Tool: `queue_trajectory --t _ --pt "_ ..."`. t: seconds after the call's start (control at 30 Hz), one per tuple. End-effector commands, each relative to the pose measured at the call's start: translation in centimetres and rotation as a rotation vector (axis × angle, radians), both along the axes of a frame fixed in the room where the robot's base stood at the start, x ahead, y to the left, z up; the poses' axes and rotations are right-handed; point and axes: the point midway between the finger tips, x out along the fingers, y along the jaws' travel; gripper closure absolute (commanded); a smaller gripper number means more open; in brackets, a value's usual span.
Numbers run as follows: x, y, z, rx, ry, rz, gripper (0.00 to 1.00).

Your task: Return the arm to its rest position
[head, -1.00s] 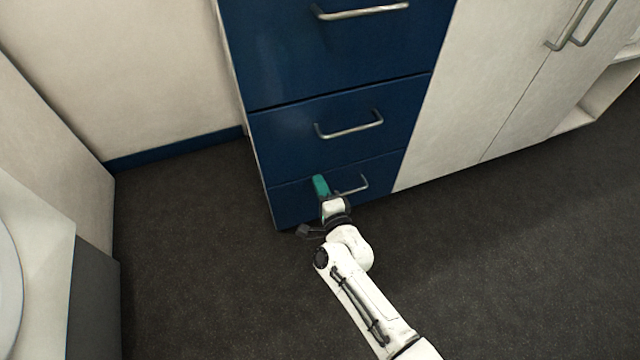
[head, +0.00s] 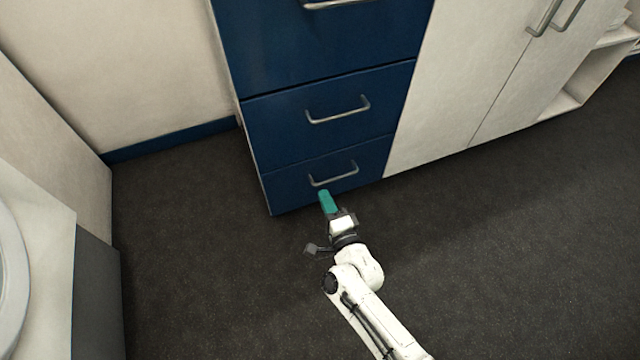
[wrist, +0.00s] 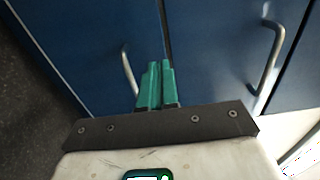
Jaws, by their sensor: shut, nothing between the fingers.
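My gripper (head: 327,200) has teal fingers and is shut and empty. In the head view it is in front of the lowest blue drawer, just below that drawer's handle (head: 333,175), and looks apart from it. In the wrist view the teal fingers (wrist: 157,84) lie side by side, pointing toward the blue drawer fronts. One drawer handle (wrist: 129,72) is left of them and another handle (wrist: 271,55) is to the right. My white arm reaches in from the lower right of the head view.
The blue drawer unit (head: 320,75) looks shut. White cupboard doors (head: 480,80) stand to its right, with open shelves beyond. A white counter with a basin rim (head: 15,270) is at the left. The dark floor (head: 210,270) around my arm is clear.

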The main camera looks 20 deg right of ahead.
Motion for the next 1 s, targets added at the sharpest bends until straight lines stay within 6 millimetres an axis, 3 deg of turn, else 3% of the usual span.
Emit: queue_trajectory --t 0.2,0.67,0.83,1.0 --pt "-3.1 0.0 0.0 0.0 0.002 0.0 1.0" --pt "-3.9 0.1 0.0 -0.014 0.011 0.013 1.0" --pt "-4.2 1.2 0.1 -0.145 0.099 0.117 1.0" --pt "-5.8 2.0 0.0 -0.385 0.25 0.292 1.0"
